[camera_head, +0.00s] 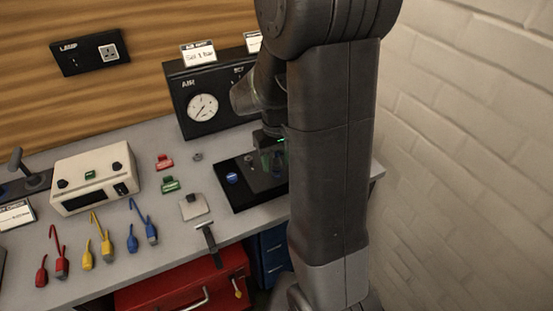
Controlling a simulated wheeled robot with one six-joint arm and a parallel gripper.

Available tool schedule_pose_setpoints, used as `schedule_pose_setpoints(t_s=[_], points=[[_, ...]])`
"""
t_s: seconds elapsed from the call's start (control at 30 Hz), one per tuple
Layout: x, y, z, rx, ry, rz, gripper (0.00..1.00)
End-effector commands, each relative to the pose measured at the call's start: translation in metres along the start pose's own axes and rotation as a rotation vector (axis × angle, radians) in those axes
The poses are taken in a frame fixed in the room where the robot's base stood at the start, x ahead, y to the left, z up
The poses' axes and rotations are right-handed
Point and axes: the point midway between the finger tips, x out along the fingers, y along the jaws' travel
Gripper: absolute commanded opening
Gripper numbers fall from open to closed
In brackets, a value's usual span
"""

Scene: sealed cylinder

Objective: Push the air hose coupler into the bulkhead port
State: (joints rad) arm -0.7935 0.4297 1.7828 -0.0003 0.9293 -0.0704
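My gripper (270,160) is low over the right part of a black board (238,197) on the bench. It is small, dark and partly behind my own arm, so I cannot see whether its fingers are apart or hold anything. A black box marked AIR (186,123) with a round white gauge (202,108) stands behind the board. Its right side is covered by my arm. I cannot make out the air hose coupler or the bulkhead port.
A cream instrument box (80,186) stands at left, with red, yellow and blue leads in front. Red (165,162) and green (170,184) clips, a grey square piece (193,207) and a hammer-like tool (209,245) lie mid-bench. A brick wall (470,150) bounds the right.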

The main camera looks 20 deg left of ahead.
Motion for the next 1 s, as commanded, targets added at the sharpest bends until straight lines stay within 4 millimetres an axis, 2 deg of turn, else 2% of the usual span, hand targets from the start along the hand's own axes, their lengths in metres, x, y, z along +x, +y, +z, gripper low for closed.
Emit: schedule_pose_setpoints(t_s=[0.27, 0.43, 0.57, 0.8, 1.0], points=[[0.0, 0.0, 0.0, 0.0, 0.0, 0.0, 0.52], [-0.011, 0.0, -0.001, 0.0, 0.003, 0.0, 0.52], [-0.035, 0.0, -0.001, 0.0, 0.006, 0.0, 0.52], [-0.091, 0.0, -0.001, 0.0, 0.007, 0.0, 0.52], [-0.124, 0.0, -0.001, 0.0, 0.002, 0.0, 0.52]])
